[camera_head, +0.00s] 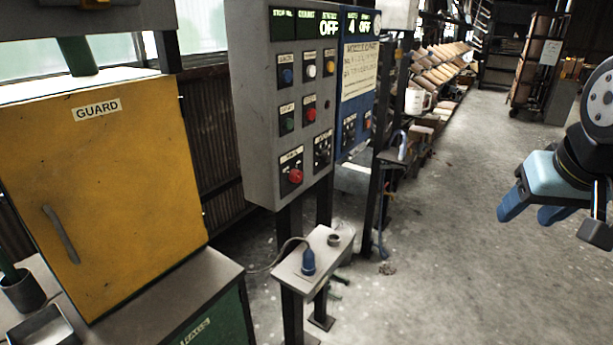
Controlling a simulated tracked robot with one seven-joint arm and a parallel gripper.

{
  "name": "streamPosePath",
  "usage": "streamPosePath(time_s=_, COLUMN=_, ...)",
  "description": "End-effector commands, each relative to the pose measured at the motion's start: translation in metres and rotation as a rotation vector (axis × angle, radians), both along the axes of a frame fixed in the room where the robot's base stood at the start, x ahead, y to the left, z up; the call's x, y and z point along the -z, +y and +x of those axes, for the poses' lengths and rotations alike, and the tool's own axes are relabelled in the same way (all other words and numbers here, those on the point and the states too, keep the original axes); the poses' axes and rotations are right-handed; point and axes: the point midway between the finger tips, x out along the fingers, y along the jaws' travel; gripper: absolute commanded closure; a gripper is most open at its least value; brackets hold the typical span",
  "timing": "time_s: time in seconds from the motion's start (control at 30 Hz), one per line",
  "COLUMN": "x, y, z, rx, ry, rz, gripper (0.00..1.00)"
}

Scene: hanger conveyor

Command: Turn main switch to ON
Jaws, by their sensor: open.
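A grey control panel (262,130) stands upright on dark posts left of centre. Its display strip (307,23) shows OFF. It carries several coloured buttons, a black rotary knob (322,150) at the lower right and a large red button (295,175) at the lower left. The small labels are too blurred to tell which control is the main switch. A blue panel (356,85) beside it also shows OFF and has a dark knob (349,130). My gripper (534,212) is at the right edge, open, with blue fingers pointing down, well apart from the panels. Nothing shows between its fingers.
A yellow guard cabinet (105,190) stands at the left. A small grey stand (318,262) below the panel holds a blue corded device (308,262) and a small ring. Shelves with boxes (438,70) line the back. The concrete floor between panels and gripper is mostly clear.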

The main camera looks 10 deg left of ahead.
Motion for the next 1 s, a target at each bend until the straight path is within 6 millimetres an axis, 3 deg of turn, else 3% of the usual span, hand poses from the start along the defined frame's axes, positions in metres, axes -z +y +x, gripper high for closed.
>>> streamPosePath(time_s=0.07, x=0.001, y=-0.002, z=0.011, rx=-0.007, ry=-0.018, rz=-0.014, gripper=0.38)
streamPosePath(time_s=0.13, x=0.002, y=-0.018, z=0.029, rx=-0.019, ry=-0.051, rz=-0.039, gripper=0.37)
streamPosePath(time_s=0.2, x=0.004, y=-0.021, z=0.054, rx=-0.041, ry=-0.100, rz=-0.073, gripper=0.37)
streamPosePath(time_s=0.47, x=0.013, y=-0.006, z=0.157, rx=-0.212, ry=-0.339, rz=-0.188, gripper=0.37)
streamPosePath(time_s=0.7, x=0.031, y=0.043, z=0.230, rx=-0.444, ry=-0.556, rz=-0.208, gripper=0.37)
streamPosePath(time_s=0.83, x=0.046, y=0.082, z=0.255, rx=-0.590, ry=-0.665, rz=-0.169, gripper=0.37)
streamPosePath(time_s=1.0, x=0.070, y=0.138, z=0.269, rx=-0.784, ry=-0.792, rz=-0.064, gripper=0.37)
